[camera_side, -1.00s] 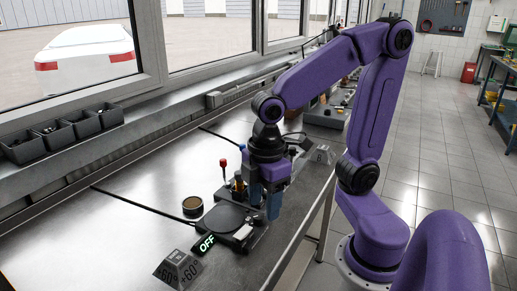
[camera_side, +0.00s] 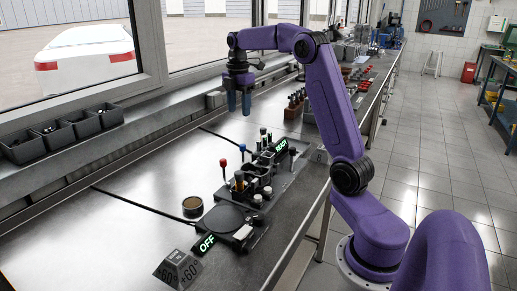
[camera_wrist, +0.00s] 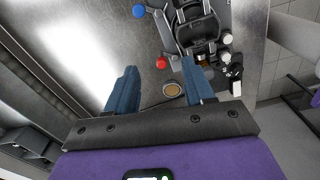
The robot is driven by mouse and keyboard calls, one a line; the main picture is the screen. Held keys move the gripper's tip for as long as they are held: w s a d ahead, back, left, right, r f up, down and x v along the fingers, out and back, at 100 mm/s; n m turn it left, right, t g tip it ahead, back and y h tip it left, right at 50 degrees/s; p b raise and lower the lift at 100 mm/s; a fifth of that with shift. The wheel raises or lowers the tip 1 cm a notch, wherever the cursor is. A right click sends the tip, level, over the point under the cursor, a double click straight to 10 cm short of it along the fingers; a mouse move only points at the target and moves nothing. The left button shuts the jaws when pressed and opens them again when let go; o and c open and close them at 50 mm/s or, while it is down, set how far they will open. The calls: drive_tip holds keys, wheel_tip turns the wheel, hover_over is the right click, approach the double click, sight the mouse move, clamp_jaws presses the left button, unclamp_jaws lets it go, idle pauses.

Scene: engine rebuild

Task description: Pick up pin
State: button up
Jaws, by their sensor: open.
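My gripper (camera_side: 239,104) is open and empty, raised above the bench near the window side. I cannot make out for certain which part is the pin. A dark fixture (camera_side: 262,188) stands on the bench below and nearer the side camera, with upright posts and small cylindrical parts on it. The fixture also shows at the top of the wrist view (camera_wrist: 203,30), beyond the fingertips and to the right.
Red (camera_side: 223,163) and blue (camera_side: 242,148) knobs stand up beside the fixture. A round tin (camera_side: 192,206) sits left of the round plate (camera_side: 223,219). A rack of small dark parts (camera_side: 293,107) stands farther back. Grey bins (camera_side: 55,133) line the sill. The left bench is clear.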

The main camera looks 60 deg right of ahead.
hover_over(259, 141)
drive_tip(key=d, duration=0.1)
drive_tip(key=shift+n, duration=0.3)
wheel_tip(259, 141, down, 12)
drive_tip(key=shift+w+a+r, duration=0.1)
drive_tip(key=shift+w, duration=0.05)
drive_tip(key=f, duration=0.4)
drive_tip(key=shift+a, duration=0.35)
drive_tip(key=shift+f, duration=0.65)
clamp_jaws()
